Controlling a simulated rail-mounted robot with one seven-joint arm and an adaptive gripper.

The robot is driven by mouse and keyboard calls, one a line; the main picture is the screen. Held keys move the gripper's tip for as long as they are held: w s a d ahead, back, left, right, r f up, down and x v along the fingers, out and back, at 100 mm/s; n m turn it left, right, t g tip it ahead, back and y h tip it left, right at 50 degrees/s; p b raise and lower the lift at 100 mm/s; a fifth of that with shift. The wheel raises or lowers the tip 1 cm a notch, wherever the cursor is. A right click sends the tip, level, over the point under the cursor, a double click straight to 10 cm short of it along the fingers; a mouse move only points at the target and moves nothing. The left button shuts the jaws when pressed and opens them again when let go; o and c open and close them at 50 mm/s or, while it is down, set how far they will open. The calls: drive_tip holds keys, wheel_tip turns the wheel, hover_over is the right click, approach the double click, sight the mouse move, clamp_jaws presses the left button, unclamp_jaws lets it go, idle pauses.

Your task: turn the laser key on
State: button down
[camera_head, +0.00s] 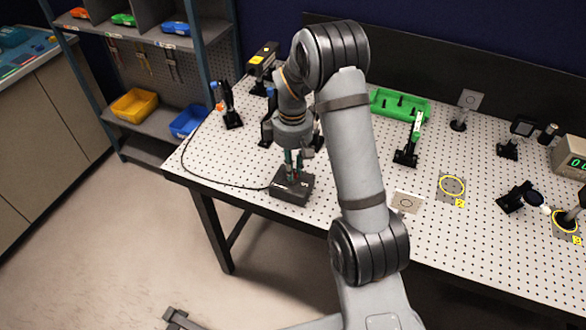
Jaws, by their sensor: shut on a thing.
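A dark box (292,188) with a black cable sits near the front left edge of the optical table. It looks like the laser's key box. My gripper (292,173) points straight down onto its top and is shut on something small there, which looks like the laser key. The key is hidden by the fingers, so I cannot tell which way it is turned. A black laser housing (262,56) with a yellow label stands at the back left of the table.
The perforated table (240,165) holds black mounts, a green tray (400,104), yellow-ringed spots (452,186) and a meter (572,158) at the right. A shelf with yellow (135,104) and blue bins stands left. The cable (205,180) runs along the left edge.

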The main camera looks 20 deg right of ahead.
drive_tip(key=c, duration=1.7)
unclamp_jaws()
drive_tip(key=shift+c, duration=0.2)
wheel_tip(320, 180, up, 12)
